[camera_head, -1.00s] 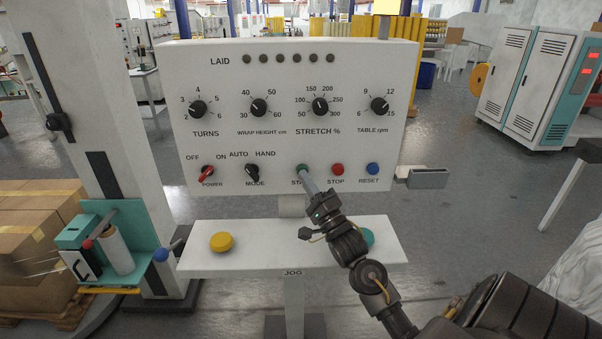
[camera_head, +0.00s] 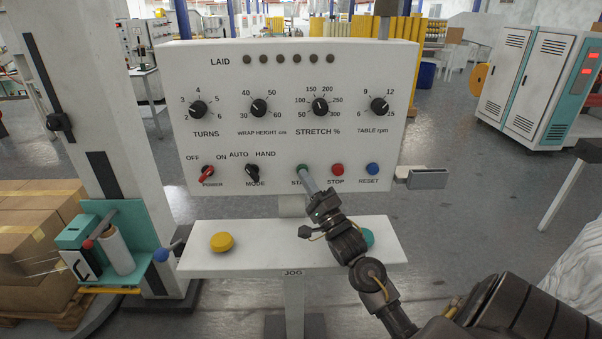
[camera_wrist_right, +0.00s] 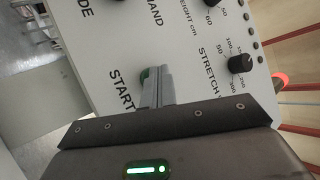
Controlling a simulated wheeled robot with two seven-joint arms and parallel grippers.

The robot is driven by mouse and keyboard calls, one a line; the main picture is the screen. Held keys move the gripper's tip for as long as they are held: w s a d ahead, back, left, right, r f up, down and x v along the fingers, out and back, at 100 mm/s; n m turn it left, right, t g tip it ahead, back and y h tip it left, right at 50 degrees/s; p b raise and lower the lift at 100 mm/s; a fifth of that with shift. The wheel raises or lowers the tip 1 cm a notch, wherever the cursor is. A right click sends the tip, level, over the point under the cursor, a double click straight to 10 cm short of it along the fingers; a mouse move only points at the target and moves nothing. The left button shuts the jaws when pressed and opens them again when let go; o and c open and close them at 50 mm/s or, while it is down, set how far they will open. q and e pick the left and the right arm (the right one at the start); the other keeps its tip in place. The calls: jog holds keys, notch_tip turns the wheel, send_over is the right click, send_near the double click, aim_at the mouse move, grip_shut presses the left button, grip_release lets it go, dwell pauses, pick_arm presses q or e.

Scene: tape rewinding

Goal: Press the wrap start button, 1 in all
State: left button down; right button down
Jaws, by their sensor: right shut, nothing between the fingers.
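The green start button (camera_head: 302,168) sits in the lower row of the white control panel (camera_head: 215,90), above the partly covered START label. My right gripper (camera_head: 304,173) is shut and empty, its fingertips at the button. In the right wrist view the shut fingers (camera_wrist_right: 155,88) overlap the green button (camera_wrist_right: 145,74) and cover part of it. They look to be at or touching its face; I cannot tell whether it is pushed in. My left gripper is not in view.
A red stop button (camera_head: 337,169) and a blue reset button (camera_head: 372,168) are to the right. The red power knob (camera_head: 207,171) and black mode knob (camera_head: 252,172) are to the left. Below is a jog shelf (camera_head: 290,235) with a yellow button (camera_head: 222,242) and a teal button (camera_head: 367,238).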

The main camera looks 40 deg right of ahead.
jog(key=shift+s+a+p, duration=0.35)
jog(key=shift+s+a, duration=0.15)
jog(key=shift+s, duration=0.2)
jog(key=s+a+p, duration=0.1)
jog(key=s, duration=0.1)
jog(key=s+a+p, duration=0.1)
jog(key=s+a, duration=0.1)
dwell(0.3)
jog(key=shift+w+a+f, duration=0.1)
dwell(0.8)
